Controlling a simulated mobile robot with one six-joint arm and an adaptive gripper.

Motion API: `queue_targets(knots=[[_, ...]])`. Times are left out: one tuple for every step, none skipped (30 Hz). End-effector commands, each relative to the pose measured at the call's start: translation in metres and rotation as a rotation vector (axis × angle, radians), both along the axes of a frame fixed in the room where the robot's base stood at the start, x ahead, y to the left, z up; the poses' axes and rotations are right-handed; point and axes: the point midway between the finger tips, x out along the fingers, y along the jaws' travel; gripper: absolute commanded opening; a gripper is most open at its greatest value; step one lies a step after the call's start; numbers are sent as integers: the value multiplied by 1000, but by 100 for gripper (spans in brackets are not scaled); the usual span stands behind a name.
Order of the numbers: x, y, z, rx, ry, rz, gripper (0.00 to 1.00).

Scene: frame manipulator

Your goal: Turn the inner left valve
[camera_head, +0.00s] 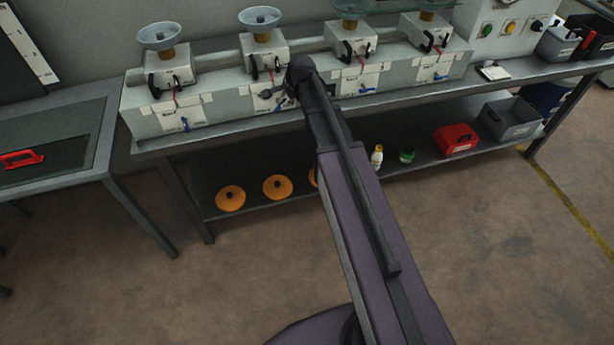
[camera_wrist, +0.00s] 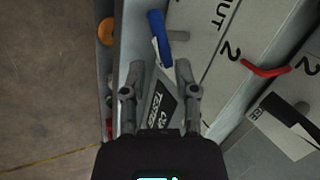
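The second white unit from the left (camera_head: 264,52) stands on the bench, topped by a funnel. Its front is partly hidden by my arm in the head view. The wrist view shows a blue lever handle (camera_wrist: 157,28) on its grey front and a red lever handle (camera_wrist: 265,70) farther right, near the printed number 2. My gripper (camera_wrist: 158,66) is open, its two fingers spread and pointing toward the blue handle. The handle's lower end lies between or just beyond the fingertips. I cannot tell whether they touch. In the head view my gripper (camera_head: 276,92) is small against the unit's front.
Similar units stand at the left (camera_head: 168,75) and right (camera_head: 351,48). The lower shelf holds orange discs (camera_head: 278,187), a white bottle (camera_head: 377,156), a green item (camera_head: 407,154), a red bin (camera_head: 455,138) and a grey bin (camera_head: 511,119). Floor in front is clear.

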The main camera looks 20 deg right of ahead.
Motion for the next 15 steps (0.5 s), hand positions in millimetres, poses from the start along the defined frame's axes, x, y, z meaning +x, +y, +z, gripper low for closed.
queue_targets(knots=[[-3, -1, 9, 0, 0, 0, 38], [-5, -1, 11, 0, 0, 0, 38], [-6, -2, 15, 0, 0, -1, 38], [-8, -2, 17, 0, 0, -1, 38], [-9, -3, 20, 0, 0, -1, 38], [-11, -3, 23, 0, 0, -1, 38], [-12, -4, 25, 0, 0, -1, 38], [-13, -4, 28, 0, 0, -1, 38], [-15, -5, 31, 1, -1, -1, 38], [-16, -5, 34, 1, -1, -1, 38], [-17, -5, 36, 1, -1, -1, 38], [-19, -6, 39, 1, -1, -1, 38], [-20, -6, 42, 0, -1, 0, 38], [-22, -7, 44, 0, -1, 0, 38], [-23, -7, 48, 0, -1, 0, 38]])
